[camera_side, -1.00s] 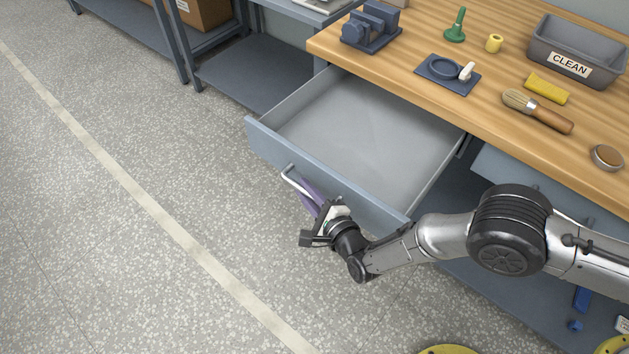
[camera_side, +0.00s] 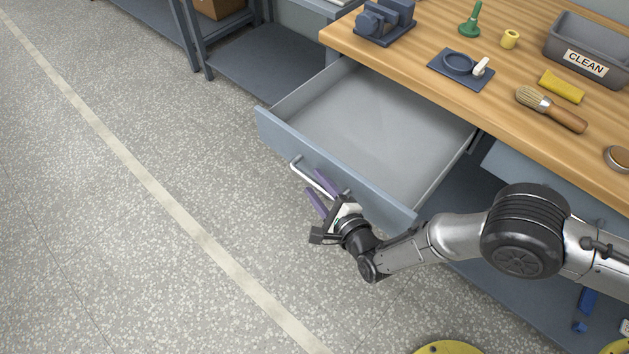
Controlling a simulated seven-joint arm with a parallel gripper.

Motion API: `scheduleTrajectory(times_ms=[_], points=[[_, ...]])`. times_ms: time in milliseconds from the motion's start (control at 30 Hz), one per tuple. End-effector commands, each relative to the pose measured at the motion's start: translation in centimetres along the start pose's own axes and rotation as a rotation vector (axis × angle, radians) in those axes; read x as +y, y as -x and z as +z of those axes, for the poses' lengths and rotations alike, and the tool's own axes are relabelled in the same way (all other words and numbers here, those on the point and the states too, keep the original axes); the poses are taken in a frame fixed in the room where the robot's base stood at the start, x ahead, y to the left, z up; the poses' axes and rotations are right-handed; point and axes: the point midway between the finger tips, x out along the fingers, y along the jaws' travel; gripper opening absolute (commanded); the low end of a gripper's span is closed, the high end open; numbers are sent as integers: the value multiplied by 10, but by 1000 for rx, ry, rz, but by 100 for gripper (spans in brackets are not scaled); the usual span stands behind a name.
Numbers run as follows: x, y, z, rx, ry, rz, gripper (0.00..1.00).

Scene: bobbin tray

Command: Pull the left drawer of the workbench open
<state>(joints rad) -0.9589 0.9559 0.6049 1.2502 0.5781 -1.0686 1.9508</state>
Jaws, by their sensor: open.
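The left drawer (camera_side: 267,132) of the workbench stands pulled far out, and its grey inside is empty. Its blue-grey front carries a light metal bar handle (camera_side: 304,171). My gripper (camera_side: 312,181) is open at the handle, with its two purple fingers spread apart. One finger shows on the drawer side of the bar and the other on the outer side. I cannot tell whether either finger touches the bar. The right end of the handle is partly hidden by my gripper.
The wooden bench top (camera_side: 440,30) holds a blue fixture (camera_side: 384,22), a brush (camera_side: 552,108), a yellow block (camera_side: 562,87) and a grey CLEAN bin (camera_side: 590,45). Another drawer front (camera_side: 520,170) lies to the right. The floor left of the drawer is clear.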

Motion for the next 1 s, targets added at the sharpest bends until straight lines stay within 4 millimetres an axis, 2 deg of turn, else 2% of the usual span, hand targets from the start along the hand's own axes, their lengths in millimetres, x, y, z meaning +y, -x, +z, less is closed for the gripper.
scheduleTrajectory(times_ms=[300,500,700,1000], points=[[0,64,1,-2,2,2,48],[0,94,1,-2,1,0,48],[-1,105,0,-1,0,-1,48],[0,105,0,-1,0,-1,48]])
